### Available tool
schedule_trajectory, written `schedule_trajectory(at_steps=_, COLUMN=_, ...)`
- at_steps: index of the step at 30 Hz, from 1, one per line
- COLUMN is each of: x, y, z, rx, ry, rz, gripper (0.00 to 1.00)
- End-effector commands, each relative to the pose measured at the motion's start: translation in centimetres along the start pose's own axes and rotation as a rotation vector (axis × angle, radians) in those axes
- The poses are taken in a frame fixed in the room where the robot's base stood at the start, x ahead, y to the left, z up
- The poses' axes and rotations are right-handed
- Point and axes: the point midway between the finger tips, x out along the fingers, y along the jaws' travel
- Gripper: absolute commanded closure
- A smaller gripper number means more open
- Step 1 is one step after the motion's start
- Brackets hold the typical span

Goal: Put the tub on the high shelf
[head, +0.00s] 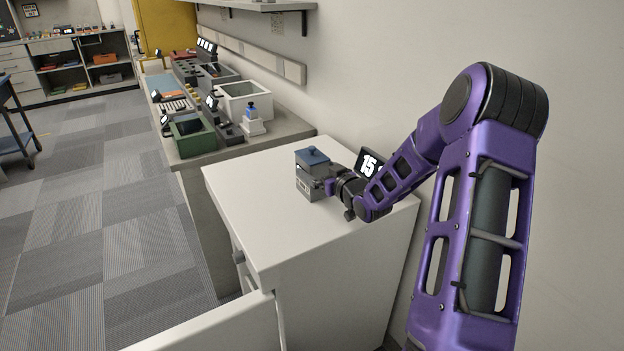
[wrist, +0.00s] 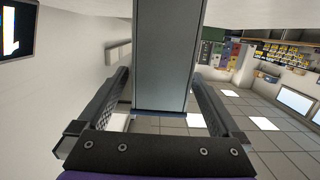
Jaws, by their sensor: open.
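The tub (head: 311,168) is a small grey box with a blue lid and a knob on top. It stands upright on the white cabinet top (head: 260,215) in the head view. My gripper (head: 327,186) is at its right side, low and close to the cabinet top. In the wrist view the tub's grey face (wrist: 163,55) lies between my two open fingers (wrist: 161,88), with a visible gap on each side. The fingers look apart from it. A white wall shelf (head: 262,5) shows at the top edge of the head view, mostly cut off.
A black sign reading 15 (head: 369,163) stands behind my wrist near the wall. Left of the cabinet, a long counter (head: 285,128) holds a white bin (head: 245,98), a green box (head: 193,138) and several other items. The cabinet's front left top is clear.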

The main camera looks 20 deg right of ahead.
Motion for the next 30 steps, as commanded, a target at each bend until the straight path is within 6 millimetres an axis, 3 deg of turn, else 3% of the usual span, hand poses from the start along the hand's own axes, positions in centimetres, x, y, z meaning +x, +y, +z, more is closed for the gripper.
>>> schedule_trajectory(at_steps=6, x=2.6, y=-0.1, z=0.1, rx=0.0, ry=0.0, rz=-0.001, gripper=0.0)
schedule_trajectory(at_steps=14, x=2.8, y=-0.1, z=0.0, rx=-0.001, ry=0.0, rz=-0.001, gripper=0.02)
schedule_trajectory(at_steps=30, x=2.8, y=-0.1, z=0.0, rx=-0.001, ry=0.0, rz=-0.001, gripper=0.99)
